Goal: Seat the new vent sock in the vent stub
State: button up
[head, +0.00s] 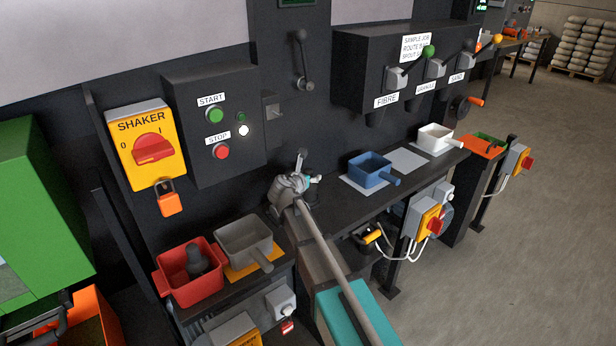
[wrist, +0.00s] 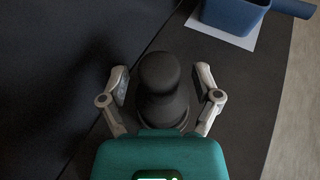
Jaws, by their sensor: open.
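In the wrist view a dark, round-topped piece (wrist: 160,85), which looks like the vent sock, stands between the fingers of my gripper (wrist: 162,82). The fingers are spread, with a gap visible on each side of it. A wider dark ringed part shows at its lower end; I cannot tell whether this is the vent stub or how deep the sock sits. In the head view my gripper (head: 292,188) is at the left end of the long dark shelf, and the sock is not distinct there. Another dark grey piece (head: 201,262) lies in the red bin (head: 187,291).
A grey scoop-like tray (head: 242,241) stands beside the red bin. A blue tray (head: 370,167) and a white tray (head: 436,138) stand on the shelf to the right. The SHAKER switch (head: 146,150) and START/STOP panel (head: 205,90) are on the wall. Open floor lies right.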

jog(key=shift+r+p, duration=5.85)
jog(key=shift+r, duration=0.2)
jog(key=s+d+m+g+h, duration=0.2)
jog(key=s+d+m+h, duration=0.1)
jog(key=s+d, duration=0.4)
jog(key=shift+s+d+f+b, duration=0.4)
jog(key=shift+s, duration=0.05)
jog(key=s+d+f+m+g+y, duration=0.2)
jog(key=s+d+f+m+g, duration=0.55)
jog(key=m, duration=0.65)
jog(key=s+f+m+g+y, duration=0.1)
jog(key=s+f+m+y, duration=0.1)
jog(key=s+m, duration=0.5)
jog(key=s+f+m+g+y, duration=0.2)
jog(key=s+m+y, duration=0.2)
jog(key=s+m, duration=0.3)
jog(key=shift+s+a+f+y, duration=0.3)
jog(key=shift+s+a+f, duration=0.1)
jog(key=shift+s, duration=0.35)
